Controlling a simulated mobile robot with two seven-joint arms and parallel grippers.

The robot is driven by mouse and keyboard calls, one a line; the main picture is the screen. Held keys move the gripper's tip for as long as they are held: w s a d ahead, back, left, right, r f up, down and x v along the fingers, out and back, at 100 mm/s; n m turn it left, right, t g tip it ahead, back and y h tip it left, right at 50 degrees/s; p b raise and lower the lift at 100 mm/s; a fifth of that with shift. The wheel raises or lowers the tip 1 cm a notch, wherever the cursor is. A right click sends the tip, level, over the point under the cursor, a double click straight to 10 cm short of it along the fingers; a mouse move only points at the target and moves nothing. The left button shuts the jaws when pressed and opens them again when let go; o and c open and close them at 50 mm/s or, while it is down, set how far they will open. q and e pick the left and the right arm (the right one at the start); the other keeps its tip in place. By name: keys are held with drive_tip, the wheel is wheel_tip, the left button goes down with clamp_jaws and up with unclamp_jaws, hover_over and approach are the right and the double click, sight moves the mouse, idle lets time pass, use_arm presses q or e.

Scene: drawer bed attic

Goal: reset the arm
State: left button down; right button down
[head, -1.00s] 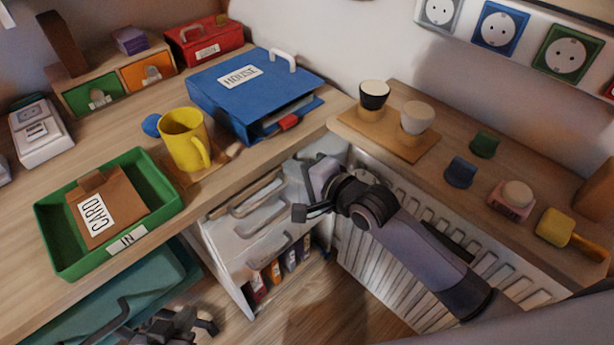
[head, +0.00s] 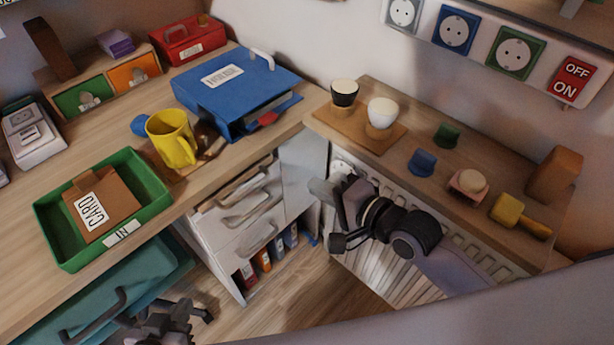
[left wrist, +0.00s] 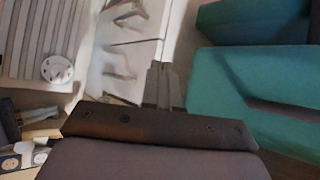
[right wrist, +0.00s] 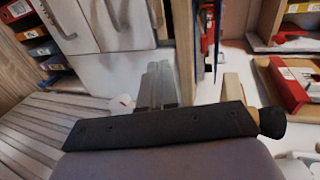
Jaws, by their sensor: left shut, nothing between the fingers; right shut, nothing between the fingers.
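My right arm comes in from the lower right in the head view, and its gripper (head: 338,212) hangs in front of the white slatted radiator, below the right-hand shelf. In the right wrist view its fingers (right wrist: 158,85) are together and empty. My left gripper (head: 165,322) is low at the bottom left of the head view, beside the teal drawer (head: 130,285). In the left wrist view its fingers (left wrist: 163,85) are together with nothing between them.
The desk holds a green tray (head: 160,195) with a card folder, a yellow mug (head: 170,138) and a blue binder (head: 225,90). The right shelf carries two cups, stamps and a yellow scoop-like block (head: 507,210). White drawers (head: 235,215) stand under the desk corner. Wooden floor is open between them.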

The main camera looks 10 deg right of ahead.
drive_tip(key=shift+s+d+r, duration=0.2)
drive_tip(key=shift+s+d, duration=0.05)
drive_tip(key=shift+s, duration=0.1)
drive_tip(key=s+d+f+n+h+p, duration=0.1)
drive_tip(key=s+d+n+h+p, duration=0.2)
drive_tip(key=s+d+n+p, duration=0.2)
drive_tip(key=s+d+f+n+g+h+p, duration=0.1)
drive_tip(key=s+d+n+h+p, duration=0.2)
drive_tip(key=s+d+n+p, duration=0.2)
drive_tip(key=s+n+p, duration=0.3)
drive_tip(key=s, duration=0.1)
drive_tip(key=shift+s, duration=0.2)
drive_tip(key=shift+w+a, duration=0.1)
